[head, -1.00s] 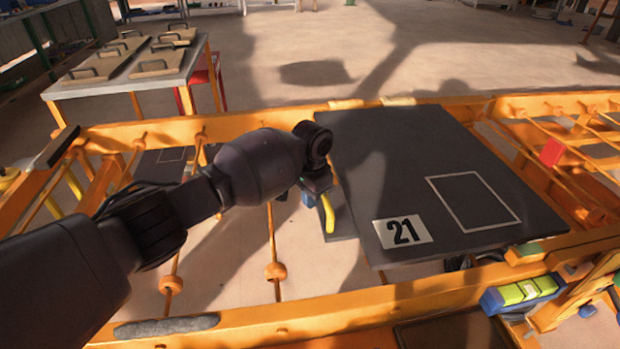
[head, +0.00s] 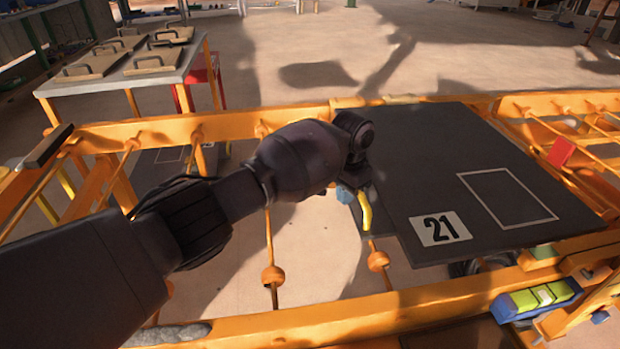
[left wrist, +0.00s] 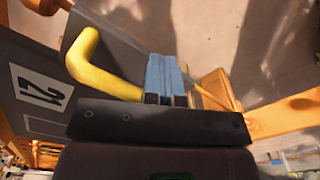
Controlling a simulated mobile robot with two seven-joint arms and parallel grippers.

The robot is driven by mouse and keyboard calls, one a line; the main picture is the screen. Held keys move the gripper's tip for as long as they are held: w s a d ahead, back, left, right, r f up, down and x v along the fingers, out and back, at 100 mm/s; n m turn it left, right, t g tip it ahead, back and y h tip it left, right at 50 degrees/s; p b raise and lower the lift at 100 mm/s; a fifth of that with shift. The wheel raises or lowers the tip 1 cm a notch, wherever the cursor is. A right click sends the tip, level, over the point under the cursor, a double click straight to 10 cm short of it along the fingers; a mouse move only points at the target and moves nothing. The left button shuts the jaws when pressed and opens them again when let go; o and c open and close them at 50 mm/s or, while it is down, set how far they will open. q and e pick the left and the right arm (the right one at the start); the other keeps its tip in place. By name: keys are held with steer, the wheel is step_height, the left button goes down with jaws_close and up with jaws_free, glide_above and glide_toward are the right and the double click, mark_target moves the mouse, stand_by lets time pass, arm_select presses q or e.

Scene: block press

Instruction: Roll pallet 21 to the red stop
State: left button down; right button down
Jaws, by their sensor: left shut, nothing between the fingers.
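Pallet 21 (head: 450,170) is a dark flat board with a white "21" label and a white outlined square, lying on the orange roller frame. Its label also shows in the left wrist view (left wrist: 40,92). A yellow bent handle (head: 365,211) stands at its left side and is large in the left wrist view (left wrist: 90,65). My left gripper (head: 344,194) is at this left edge beside the handle. Its blue fingers (left wrist: 165,75) are shut with nothing between them. Whether they touch the pallet I cannot tell. The red stop (head: 561,152) is on the frame right of the pallet, with a gap between.
Orange rails (head: 330,321) and rods with round rollers (head: 273,276) surround the pallet. A table with handled boards (head: 120,75) stands at the back left.

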arm_select(q)
steer(key=shift+w+d+f+b, duration=0.1)
steer(key=shift+d+b, duration=0.15)
steer(key=shift+d, duration=0.3)
steer(key=shift+w+d+f+b, duration=0.1)
steer(key=shift+d+b, duration=0.1)
steer(key=shift+d, duration=0.35)
steer(key=shift+w+d+r+b, duration=0.1)
steer(key=shift+w+d+b, duration=0.1)
steer(key=shift+d, duration=0.25)
steer(key=shift+w+d+b, duration=0.1)
steer(key=shift+d+b, duration=0.1)
steer(key=shift+d, duration=0.25)
arm_select(e)
steer(key=shift+w, duration=0.15)
arm_select(q)
steer(key=shift+r, duration=0.15)
arm_select(e)
steer(key=shift+a, duration=0.1)
